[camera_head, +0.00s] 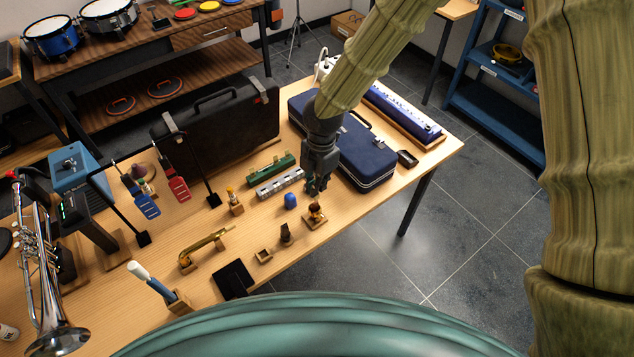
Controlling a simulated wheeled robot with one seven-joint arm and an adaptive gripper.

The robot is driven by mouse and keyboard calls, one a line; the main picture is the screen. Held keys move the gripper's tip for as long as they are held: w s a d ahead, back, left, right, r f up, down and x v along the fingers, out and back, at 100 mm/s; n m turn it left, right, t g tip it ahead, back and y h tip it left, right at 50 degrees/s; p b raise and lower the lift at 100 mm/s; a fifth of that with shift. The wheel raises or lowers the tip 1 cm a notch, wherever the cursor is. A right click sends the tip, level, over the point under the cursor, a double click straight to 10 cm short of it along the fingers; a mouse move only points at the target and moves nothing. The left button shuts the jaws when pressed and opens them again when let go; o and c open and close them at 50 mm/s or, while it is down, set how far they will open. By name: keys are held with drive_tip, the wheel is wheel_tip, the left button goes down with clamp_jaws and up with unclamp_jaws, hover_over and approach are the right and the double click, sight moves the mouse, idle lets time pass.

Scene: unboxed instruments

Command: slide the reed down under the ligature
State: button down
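A small upright piece with a gold and dark brown surface (315,212) stands on a square wooden base near the table's front edge; it looks like the mouthpiece with its ligature. My gripper (317,188) points down just above it, its fingertips close to its top. Whether they touch it, and whether the fingers are open or shut, is too small to tell. I cannot make out the reed; it may be hidden by the fingers or too thin to see. A small dark upright piece (286,236) stands to the left, beside a small empty-looking wooden holder (263,256).
A blue cap-like piece (290,201) stands left of my gripper. Two harmonica-like bars (280,184) lie behind it. A blue case (366,160) is close on the right, a black case (225,122) behind. A brass piece (205,246) and dark pad (233,280) lie front left.

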sight(317, 198)
drive_tip(key=shift+f+b, duration=1.6)
drive_tip(key=shift+f, duration=0.6)
drive_tip(key=shift+m, duration=0.6)
drive_tip(key=shift+f, duration=1.1)
idle(1.5)
drive_tip(key=shift+p, duration=0.3)
drive_tip(key=c, duration=1.6)
unclamp_jaws()
drive_tip(key=shift+o, duration=0.2)
